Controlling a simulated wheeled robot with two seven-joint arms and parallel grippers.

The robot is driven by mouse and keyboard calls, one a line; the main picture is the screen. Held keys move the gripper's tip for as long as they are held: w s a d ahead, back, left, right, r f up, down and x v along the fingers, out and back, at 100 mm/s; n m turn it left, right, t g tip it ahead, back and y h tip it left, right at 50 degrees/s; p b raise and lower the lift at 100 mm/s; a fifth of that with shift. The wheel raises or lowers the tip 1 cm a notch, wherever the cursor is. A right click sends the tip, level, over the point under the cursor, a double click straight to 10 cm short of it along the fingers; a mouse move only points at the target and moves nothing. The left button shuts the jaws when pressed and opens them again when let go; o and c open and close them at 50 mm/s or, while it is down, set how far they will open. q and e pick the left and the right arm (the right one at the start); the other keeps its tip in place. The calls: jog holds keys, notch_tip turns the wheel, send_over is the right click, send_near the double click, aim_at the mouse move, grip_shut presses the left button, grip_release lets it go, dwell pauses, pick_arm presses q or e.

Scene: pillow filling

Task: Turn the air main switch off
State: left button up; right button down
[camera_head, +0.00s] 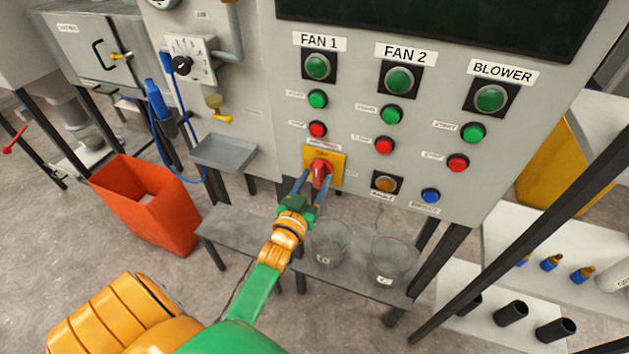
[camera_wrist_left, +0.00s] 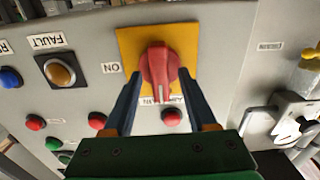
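The air main switch is a red rotary knob (camera_head: 320,171) on a yellow square plate (camera_head: 337,158), low on the grey control panel. In the left wrist view the knob (camera_wrist_left: 160,66) has a white mark at its lower end, pointing down toward the partly hidden label below the plate. An inverted "ON" label (camera_wrist_left: 111,68) is left of the plate there. My left gripper (camera_head: 312,182) is at the knob, its two blue fingers apart, one on each side of it. I cannot tell whether they touch it. My right gripper is not in view.
Start and stop buttons sit above the switch, including a red one (camera_head: 317,130). An amber fault button (camera_head: 384,182) and a blue button (camera_head: 430,195) are to its right. A low grey shelf (camera_head: 235,235) with clear containers (camera_head: 331,240) is below. An orange bin (camera_head: 150,205) stands left.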

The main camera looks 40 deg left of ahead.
pick_arm(q)
jog(key=b+v, duration=0.1)
jog(key=v, duration=0.6)
